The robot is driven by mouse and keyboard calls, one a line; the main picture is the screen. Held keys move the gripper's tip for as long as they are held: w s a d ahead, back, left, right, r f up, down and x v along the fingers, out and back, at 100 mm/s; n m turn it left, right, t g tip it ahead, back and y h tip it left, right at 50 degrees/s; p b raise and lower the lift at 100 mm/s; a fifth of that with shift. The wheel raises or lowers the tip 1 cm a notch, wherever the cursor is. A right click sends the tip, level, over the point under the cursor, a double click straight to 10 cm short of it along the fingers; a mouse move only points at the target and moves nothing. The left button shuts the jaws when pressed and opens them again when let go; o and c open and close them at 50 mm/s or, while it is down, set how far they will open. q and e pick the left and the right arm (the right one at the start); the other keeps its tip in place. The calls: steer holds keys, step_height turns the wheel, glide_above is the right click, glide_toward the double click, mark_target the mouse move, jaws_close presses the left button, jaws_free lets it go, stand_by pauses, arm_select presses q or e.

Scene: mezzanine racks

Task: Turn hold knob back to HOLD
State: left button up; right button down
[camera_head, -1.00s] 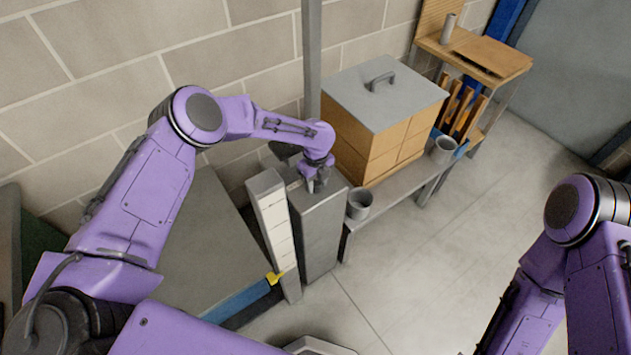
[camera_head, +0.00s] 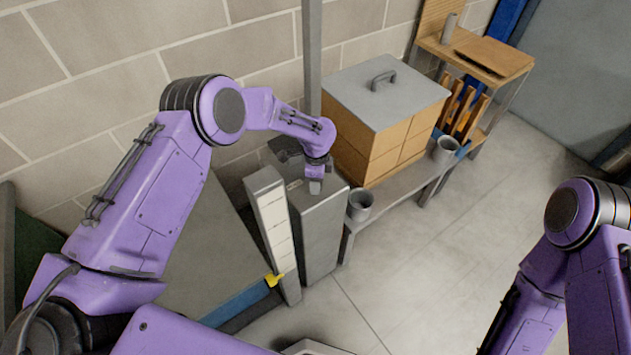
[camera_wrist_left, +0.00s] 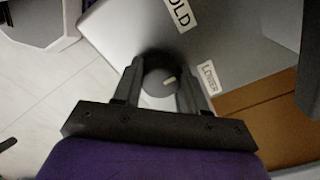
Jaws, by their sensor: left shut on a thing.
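The hold knob (camera_wrist_left: 160,80) is a dark round knob with a pale pointer mark, on the top face of a grey pedestal box (camera_head: 322,228). In the left wrist view the fingers of my left gripper (camera_wrist_left: 158,88) stand on both sides of the knob and are shut on it. The pale mark points toward the "LOWER" label (camera_wrist_left: 209,78), not the label ending in "OLD" (camera_wrist_left: 181,14). In the head view my left gripper (camera_head: 315,186) is over the box top and hides the knob. My right arm (camera_head: 575,265) is at the right; its gripper is out of view.
A white segmented post (camera_head: 272,225) stands left of the box, with a yellow piece (camera_head: 274,280) near its foot. A lidded wooden crate (camera_head: 385,120) and grey cups (camera_head: 360,204) are to the right on a low bench. Open floor lies in front.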

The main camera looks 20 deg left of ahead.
arm_select(q)
steer(key=n, duration=0.4)
steer(key=shift+w+n, duration=0.1)
steer(key=shift+n, duration=0.2)
steer(key=shift+r+n, duration=0.1)
steer(key=shift+n, duration=1.8)
steer(key=o, duration=1.1)
steer(key=shift+c, duration=0.2)
step_height(320, 180, up, 10)
steer(key=b, duration=0.1)
steer(key=shift+r+b, duration=0.2)
steer(key=shift+b, duration=0.2)
